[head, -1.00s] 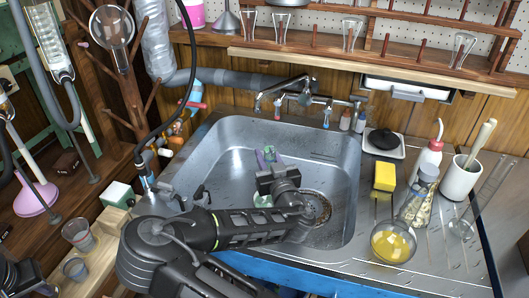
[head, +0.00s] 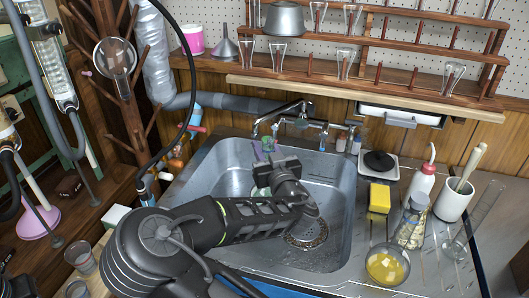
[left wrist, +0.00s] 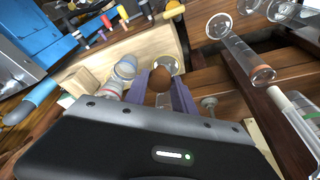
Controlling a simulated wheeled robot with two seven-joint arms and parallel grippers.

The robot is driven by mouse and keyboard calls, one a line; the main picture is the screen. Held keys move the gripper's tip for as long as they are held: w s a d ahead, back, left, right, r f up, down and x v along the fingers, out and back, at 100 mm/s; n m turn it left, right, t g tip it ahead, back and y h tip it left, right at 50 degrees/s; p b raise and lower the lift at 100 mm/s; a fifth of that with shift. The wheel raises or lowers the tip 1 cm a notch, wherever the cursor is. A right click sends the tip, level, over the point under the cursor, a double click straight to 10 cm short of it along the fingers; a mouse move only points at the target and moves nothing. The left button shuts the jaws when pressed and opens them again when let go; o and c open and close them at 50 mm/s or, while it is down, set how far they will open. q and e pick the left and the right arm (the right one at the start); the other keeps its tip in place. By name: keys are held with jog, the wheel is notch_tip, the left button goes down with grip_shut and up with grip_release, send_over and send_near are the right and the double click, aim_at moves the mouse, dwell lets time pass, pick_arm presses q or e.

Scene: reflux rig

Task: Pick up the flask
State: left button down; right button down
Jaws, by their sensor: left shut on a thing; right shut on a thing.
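A clear round-bottomed glass flask (head: 115,57) hangs upside down on the wooden peg stand at the left of the head view. My right gripper (head: 262,172) is over the sink, close to the taps. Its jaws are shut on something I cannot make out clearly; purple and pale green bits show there. The flask is well to the left of this gripper. In the left wrist view, my left gripper (left wrist: 160,88) has purple fingers shut on a brown round thing (left wrist: 161,80). A round clear glass rim shows just beyond it. The left gripper is not clearly seen in the head view.
The steel sink (head: 335,255) has a tap (head: 280,115) behind it. A yellow sponge (head: 379,198), a beaker of yellow liquid (head: 387,264) and a white squeeze bottle (head: 421,185) crowd the right drainboard. A glassware shelf (head: 370,88) runs along the back.

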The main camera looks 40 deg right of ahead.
pick_arm(q)
jog(key=shift+r, duration=0.2)
pick_arm(e)
jog(key=shift+r, duration=0.65)
dwell(0.6)
